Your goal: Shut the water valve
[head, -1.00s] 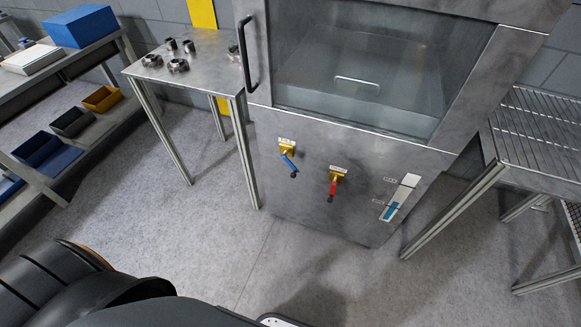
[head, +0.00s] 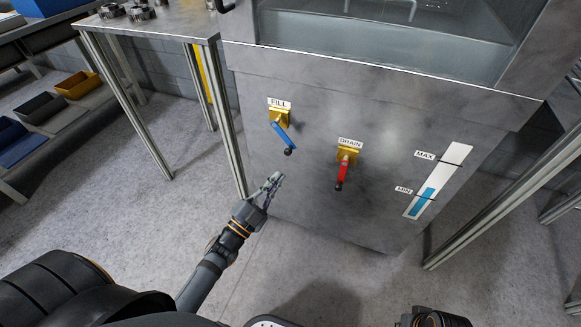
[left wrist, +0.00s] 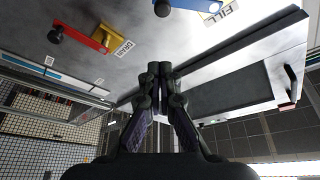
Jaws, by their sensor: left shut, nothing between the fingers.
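The FILL valve has a yellow body (head: 279,117) and a blue lever (head: 283,136) with a black knob. The blue lever slants down to the right. The DRAIN valve (head: 347,156) has a red lever (head: 343,173) pointing down. Both also show in the left wrist view, the blue lever (left wrist: 184,4) cut by the top edge and the red lever (left wrist: 78,38) at upper left. My left gripper (head: 277,177) is shut and empty, below the blue lever and apart from both levers. Its closed fingertips (left wrist: 160,68) show in the wrist view.
The valves sit on the front of a metal washer cabinet (head: 310,200). A level gauge (head: 439,181) at right shows blue near MIN. A metal table (head: 150,35) stands left, with its leg close to the cabinet. Part of my right arm shows at the bottom edge, its fingers unseen.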

